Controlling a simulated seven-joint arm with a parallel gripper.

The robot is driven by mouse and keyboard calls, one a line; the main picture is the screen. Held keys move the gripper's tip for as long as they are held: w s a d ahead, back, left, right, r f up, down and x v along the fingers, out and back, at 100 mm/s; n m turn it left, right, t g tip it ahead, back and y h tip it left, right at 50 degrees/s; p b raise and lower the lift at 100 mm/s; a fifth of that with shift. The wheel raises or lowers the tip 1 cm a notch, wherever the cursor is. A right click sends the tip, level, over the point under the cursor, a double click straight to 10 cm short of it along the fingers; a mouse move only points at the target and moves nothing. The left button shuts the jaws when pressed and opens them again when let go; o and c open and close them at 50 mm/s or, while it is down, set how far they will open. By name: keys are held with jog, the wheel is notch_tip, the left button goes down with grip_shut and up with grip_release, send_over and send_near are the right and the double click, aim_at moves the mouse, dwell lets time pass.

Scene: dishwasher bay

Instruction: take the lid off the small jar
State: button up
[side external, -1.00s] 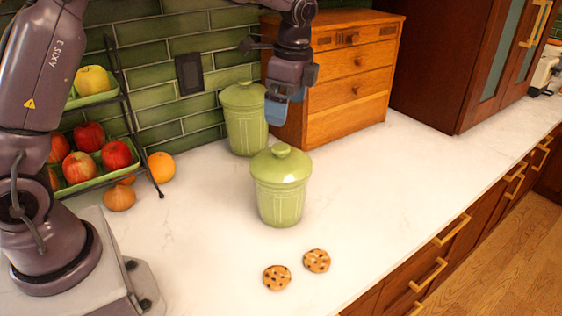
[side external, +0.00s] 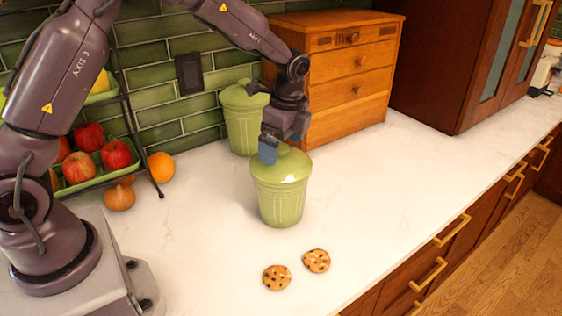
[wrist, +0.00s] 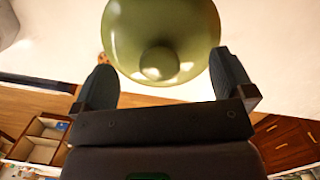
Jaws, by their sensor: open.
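The front green jar (side external: 280,204) stands upright on the counter and looks like the smaller of two. Its domed lid (side external: 294,168) is on it. The lid's round knob shows in the wrist view (wrist: 158,63), between my two fingers. My gripper (side external: 279,148) is open, pointing down just over the lid, with the fingers on either side of the knob. The knob is hidden behind the gripper in the side view. I cannot tell whether the fingers touch the lid. A second lidded green jar (side external: 240,122) stands behind, near the wall.
A wooden drawer box (side external: 350,85) stands behind to the right. A fruit rack (side external: 92,175) with apples, an orange (side external: 161,167) and an onion (side external: 119,197) are at left. Two cookies (side external: 277,277) lie in front. The counter (side external: 390,190) to the right is clear.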

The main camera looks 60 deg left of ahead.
jog(key=shift+a+f, duration=0.1)
jog(key=shift+f, duration=1.15)
jog(key=c, duration=0.9)
jog(key=shift+a, duration=0.1)
